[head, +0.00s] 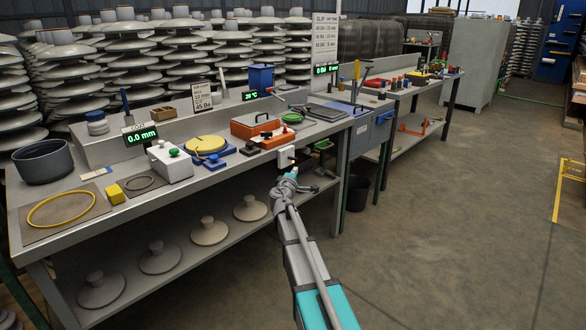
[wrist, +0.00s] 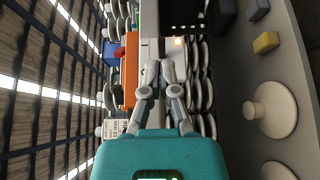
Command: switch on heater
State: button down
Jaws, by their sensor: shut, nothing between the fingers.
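A small white box (head: 286,155), which looks like a switch box, is on the front edge of the workbench. A green display (head: 250,95) that seems to read 20 °C stands at the back of the bench. I cannot tell for certain which object is the heater. My gripper (head: 290,175) is just below and in front of the white box in the head view; contact cannot be made out. In the wrist view my gripper (wrist: 161,68) has its fingers together, with nothing between them. A pale panel with a warm light spot (wrist: 178,41) is just beyond the fingertips.
The workbench (head: 215,187) holds an orange box (head: 254,124), a yellow disc (head: 205,145), a white device with a green knob (head: 170,162) and a dark pot (head: 43,161). Pale discs (head: 209,231) lie on the lower shelf. The floor (head: 450,220) at right is open.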

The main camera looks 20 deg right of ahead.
jog(key=s, duration=0.5)
jog(key=shift+s, duration=0.4)
jog(key=s+a+f+m+g+y, duration=0.1)
jog(key=s+a+f+m+g, duration=0.2)
jog(key=s+f+m+g, duration=0.4)
jog(key=s+a+f+m+g+y, duration=0.25)
jog(key=s+f, duration=0.35)
jog(key=s, duration=0.3)
jog(key=s+a+f+m+g+y+p, duration=0.1)
jog(key=s+a+f+g+y, duration=0.15)
jog(key=s+a, duration=0.45)
jog(key=s+a+f+m+g+y, duration=0.1)
jog(key=s+a+f+g+y, duration=0.2)
jog(key=s+a, duration=0.45)
notch_tip(320, 180, up, 34)
jog(key=y+p, duration=0.1)
jog(key=p, duration=3.2)
jog(key=shift+w+a+r, duration=0.15)
jog(key=shift+r, duration=0.05)
